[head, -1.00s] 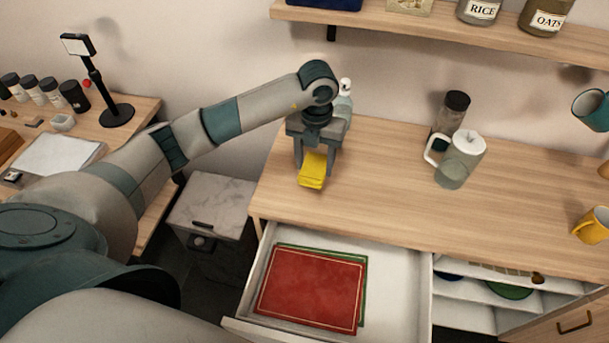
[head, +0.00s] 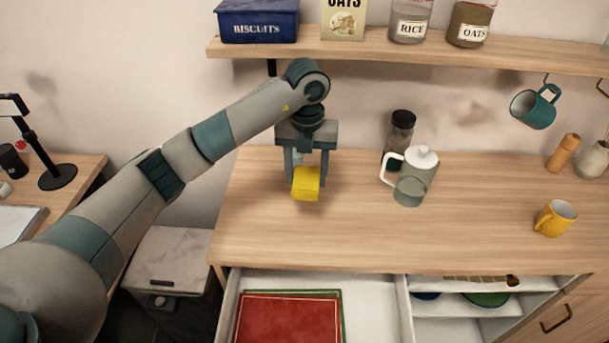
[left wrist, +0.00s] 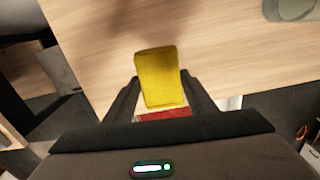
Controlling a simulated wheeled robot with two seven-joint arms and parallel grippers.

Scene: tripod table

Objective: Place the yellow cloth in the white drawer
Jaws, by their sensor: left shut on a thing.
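The yellow cloth (head: 306,184) is a small folded block, held in my left gripper (head: 306,176) above the left part of the wooden counter. In the left wrist view the cloth (left wrist: 160,78) sits between the two fingers of my left gripper (left wrist: 158,92), which is shut on it. The white drawer (head: 373,300) is open below the counter's front edge, in front of and below the cloth. A red flat item with a gold border (head: 288,318), with green edging behind it, lies in the drawer's left part. The drawer's front is cut off. My right gripper is not in view.
A lidded pitcher (head: 411,178) and a dark-topped jar (head: 401,132) stand right of my gripper. A yellow mug (head: 555,218) is at the counter's right. A shelf (head: 400,55) runs above. The drawer's right part is bare.

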